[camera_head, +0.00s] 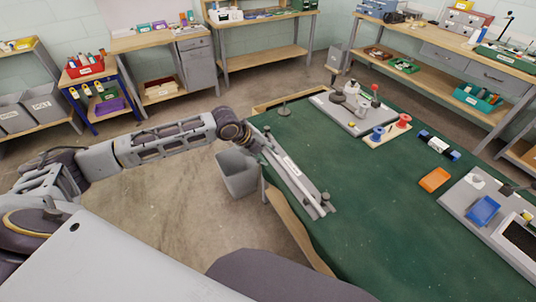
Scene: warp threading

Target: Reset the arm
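I see nothing clearly held. My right gripper is not in view.
The table also bears a grey fixture (345,112), red and blue spools (390,129), an orange tray (435,180) and a grey board (470,215) at right. The table's middle is clear.

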